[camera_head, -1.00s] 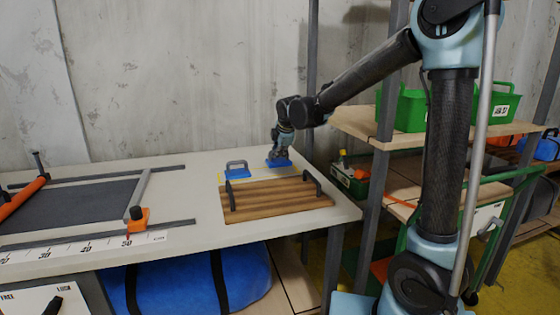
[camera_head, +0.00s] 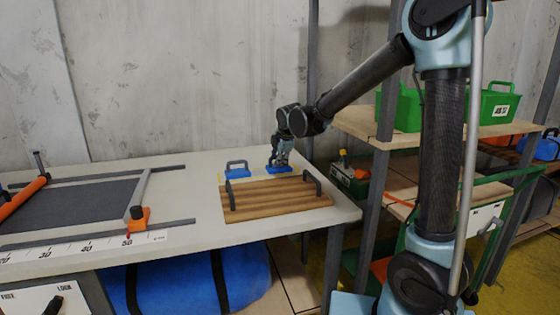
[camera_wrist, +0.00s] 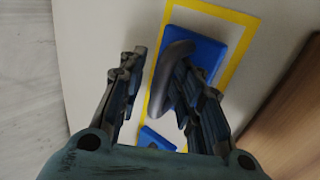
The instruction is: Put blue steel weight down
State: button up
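One blue steel weight (camera_head: 279,169) rests on the table behind the ribbed wooden board, directly below my gripper (camera_head: 279,160).
The ribbed wooden board (camera_head: 275,200) with two grey handles lies in front of the weights. A dark mat and rails (camera_head: 75,205) with orange clamps take up the left of the table (camera_head: 205,215). A shelf with green crates (camera_head: 492,106) stands at right.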

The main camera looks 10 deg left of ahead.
jog(key=v, duration=1.2)
dwell(0.4)
